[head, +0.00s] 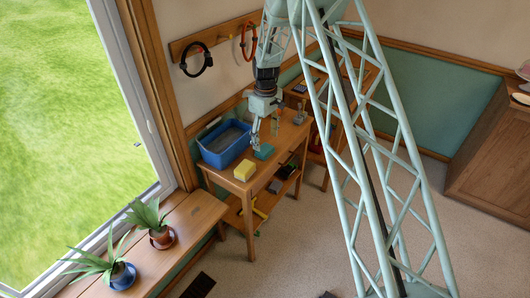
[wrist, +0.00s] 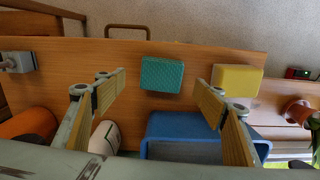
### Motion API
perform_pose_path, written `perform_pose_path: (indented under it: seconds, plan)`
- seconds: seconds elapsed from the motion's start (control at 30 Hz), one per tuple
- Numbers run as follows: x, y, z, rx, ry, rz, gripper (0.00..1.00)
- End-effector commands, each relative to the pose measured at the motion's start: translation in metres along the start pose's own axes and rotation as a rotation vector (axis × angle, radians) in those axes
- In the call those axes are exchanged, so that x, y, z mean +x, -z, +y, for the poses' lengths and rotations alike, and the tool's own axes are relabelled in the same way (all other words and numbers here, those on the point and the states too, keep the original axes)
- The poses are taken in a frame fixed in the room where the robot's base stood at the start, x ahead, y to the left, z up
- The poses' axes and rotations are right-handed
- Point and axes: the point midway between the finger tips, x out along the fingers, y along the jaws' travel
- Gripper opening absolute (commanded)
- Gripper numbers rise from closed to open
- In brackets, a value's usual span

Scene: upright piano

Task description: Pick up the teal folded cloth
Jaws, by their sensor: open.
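The teal folded cloth (head: 264,151) lies on the small wooden table, between the blue bin and the table's right part. In the wrist view the teal cloth (wrist: 162,73) shows as a flat textured block on the table top, between and beyond my two fingertips. My gripper (head: 256,147) hangs above the table just left of the cloth in the head view. In the wrist view my gripper (wrist: 163,90) is open, its fingers wide apart with nothing between them. The cloth is apart from both fingers.
A yellow block (head: 244,171) lies near the table's front; it also shows in the wrist view (wrist: 237,79) close to one finger. A blue bin (head: 203,146) stands at the table's back left. A grey device (wrist: 17,62) and an orange cylinder (wrist: 27,124) are at the wrist view's left.

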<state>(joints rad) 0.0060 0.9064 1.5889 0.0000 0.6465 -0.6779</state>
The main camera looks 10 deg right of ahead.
Motion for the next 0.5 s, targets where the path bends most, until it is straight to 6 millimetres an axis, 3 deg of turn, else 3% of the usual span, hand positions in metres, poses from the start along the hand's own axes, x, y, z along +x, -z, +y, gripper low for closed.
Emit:
perform_pose_path:
  seconds: [0.17, 0.5]
  plan:
    - [0.007, 0.0, -0.001, 0.0, 0.001, -0.001, 0.64]
    - [0.041, 0.0, -0.003, 0.0, 0.001, -0.001, 0.64]
